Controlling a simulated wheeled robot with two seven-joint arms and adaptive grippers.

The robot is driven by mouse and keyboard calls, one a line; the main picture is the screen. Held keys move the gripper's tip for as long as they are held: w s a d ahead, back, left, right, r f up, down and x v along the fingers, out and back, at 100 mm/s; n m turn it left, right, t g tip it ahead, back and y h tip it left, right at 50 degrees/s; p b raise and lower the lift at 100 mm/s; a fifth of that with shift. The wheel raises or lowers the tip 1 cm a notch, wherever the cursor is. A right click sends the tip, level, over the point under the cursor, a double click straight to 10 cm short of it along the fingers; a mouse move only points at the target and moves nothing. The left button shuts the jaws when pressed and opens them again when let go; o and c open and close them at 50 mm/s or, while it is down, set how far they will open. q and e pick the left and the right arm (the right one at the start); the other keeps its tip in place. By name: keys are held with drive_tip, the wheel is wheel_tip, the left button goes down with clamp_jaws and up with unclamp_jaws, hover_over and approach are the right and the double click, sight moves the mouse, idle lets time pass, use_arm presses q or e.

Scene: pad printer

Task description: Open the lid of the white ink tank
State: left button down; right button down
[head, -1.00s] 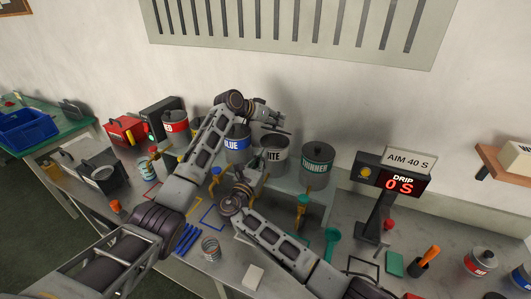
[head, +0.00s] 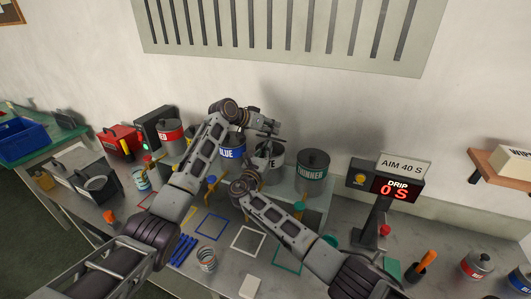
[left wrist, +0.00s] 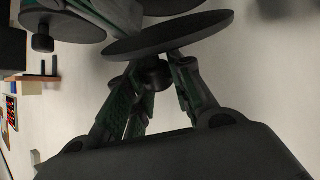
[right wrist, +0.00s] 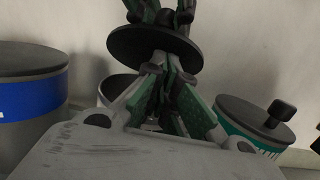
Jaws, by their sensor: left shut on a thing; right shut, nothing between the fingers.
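The white ink tank (head: 270,172) stands on the raised shelf between the blue tank and the thinner tank, its label partly covered by my right arm. My left gripper (left wrist: 155,78) is shut on the knob of a dark round lid (left wrist: 170,35). The right wrist view shows this lid (right wrist: 155,45) tilted and apart from the white tank's pale rim (right wrist: 115,88), which is partly hidden. My right gripper (right wrist: 165,68) is shut and empty, its fingertips just under the lid; I cannot tell whether they touch it.
The blue tank (head: 231,150) and the thinner tank (head: 312,172) stand close on either side, both lidded. The drip display (head: 395,186) stands to the right. Coloured square outlines, a small can (head: 206,260) and a white block (head: 249,287) are on the bench in front.

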drive_tip(key=shift+w+r, duration=0.1)
drive_tip(key=shift+w, duration=0.05)
use_arm(q)
drive_tip(key=shift+f, duration=0.15)
use_arm(e)
drive_tip(key=shift+w+d+r, duration=0.2)
drive_tip(key=shift+w+r, duration=0.2)
drive_tip(key=shift+r, duration=0.3)
use_arm(q)
drive_tip(key=c, duration=1.2)
unclamp_jaws()
drive_tip(key=shift+f, duration=0.1)
use_arm(e)
drive_tip(key=shift+a, duration=0.1)
use_arm(q)
drive_tip(key=shift+v, duration=1.2)
drive_tip(key=v, duration=0.9)
drive_tip(key=shift+a+r, duration=0.25)
drive_tip(key=shift+r, duration=0.1)
use_arm(e)
drive_tip(key=shift+s+f, duration=0.15)
use_arm(q)
drive_tip(key=shift+s+f, duration=0.1)
